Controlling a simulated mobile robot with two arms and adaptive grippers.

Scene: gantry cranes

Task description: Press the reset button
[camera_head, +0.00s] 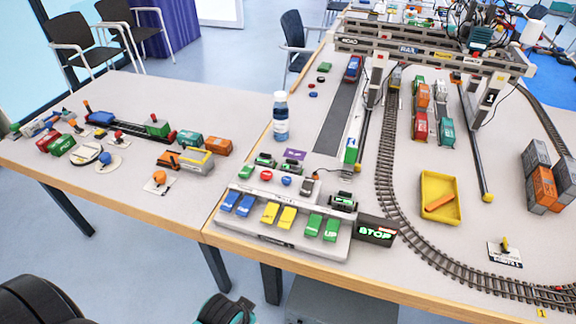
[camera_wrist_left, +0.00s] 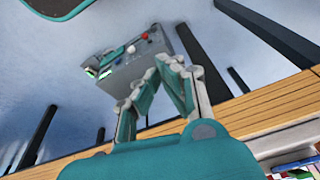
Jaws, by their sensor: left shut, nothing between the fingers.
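My left gripper (camera_wrist_left: 159,68) is shut and empty, its fingertips meeting in front of a grey box (camera_wrist_left: 122,74) in the left wrist view. That box carries a white knob, a small red button (camera_wrist_left: 131,49) and green lights. I cannot read any label saying reset. In the head view a grey box (camera_head: 340,307) shows partly below the table edge. A teal and black part of my left arm shows at the bottom there. A control panel (camera_head: 285,241) on the table has blue, yellow and green levers, a red button (camera_head: 266,175) and a blue button (camera_head: 286,181).
A blue bottle (camera_head: 281,122), a yellow tray (camera_head: 427,181), model tracks and gantry cranes (camera_head: 410,52) cover the table. In the left wrist view a wooden table edge (camera_wrist_left: 255,105) and dark table legs are close.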

